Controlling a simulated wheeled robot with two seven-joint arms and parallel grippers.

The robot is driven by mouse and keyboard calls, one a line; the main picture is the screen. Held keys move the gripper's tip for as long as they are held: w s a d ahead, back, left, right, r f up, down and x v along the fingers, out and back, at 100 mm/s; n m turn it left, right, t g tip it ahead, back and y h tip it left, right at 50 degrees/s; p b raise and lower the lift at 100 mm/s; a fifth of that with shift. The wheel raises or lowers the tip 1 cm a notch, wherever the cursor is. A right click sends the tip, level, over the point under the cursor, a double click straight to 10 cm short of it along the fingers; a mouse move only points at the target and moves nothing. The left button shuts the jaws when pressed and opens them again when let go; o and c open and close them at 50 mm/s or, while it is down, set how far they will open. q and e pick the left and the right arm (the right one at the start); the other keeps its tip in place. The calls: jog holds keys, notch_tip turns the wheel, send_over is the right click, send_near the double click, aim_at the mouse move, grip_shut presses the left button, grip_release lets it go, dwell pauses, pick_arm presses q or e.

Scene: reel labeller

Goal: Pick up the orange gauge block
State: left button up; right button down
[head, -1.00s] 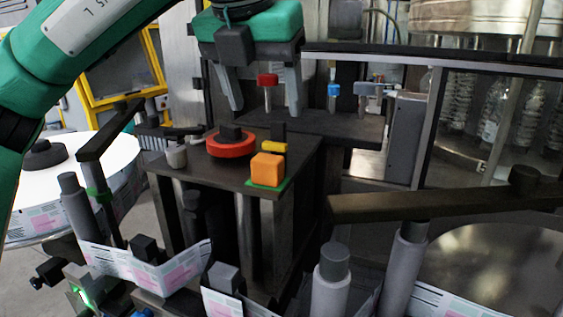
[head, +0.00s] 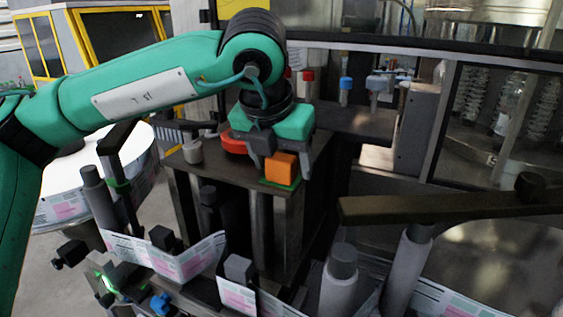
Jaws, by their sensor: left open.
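The orange gauge block (head: 281,167) sits on a small green pad (head: 280,183) near the front corner of the dark machine top. My left gripper (head: 281,173) points down over that corner with its jaws apart. One grey finger shows on each side of the block, the left one partly behind it. I cannot tell whether either finger touches the block. The gripper's body hides the area just behind the block. My right gripper is not in view.
A red ring-shaped part (head: 233,143) lies left of my gripper, partly hidden by it. A grey cylinder (head: 192,151) stands farther left. A blue-topped post (head: 346,88) stands behind. A dark bar (head: 430,207) and grey rollers (head: 340,280) stand at the front right.

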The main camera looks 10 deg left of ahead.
pick_arm(q)
jog(key=shift+r, duration=0.1)
jog(key=c, duration=1.2)
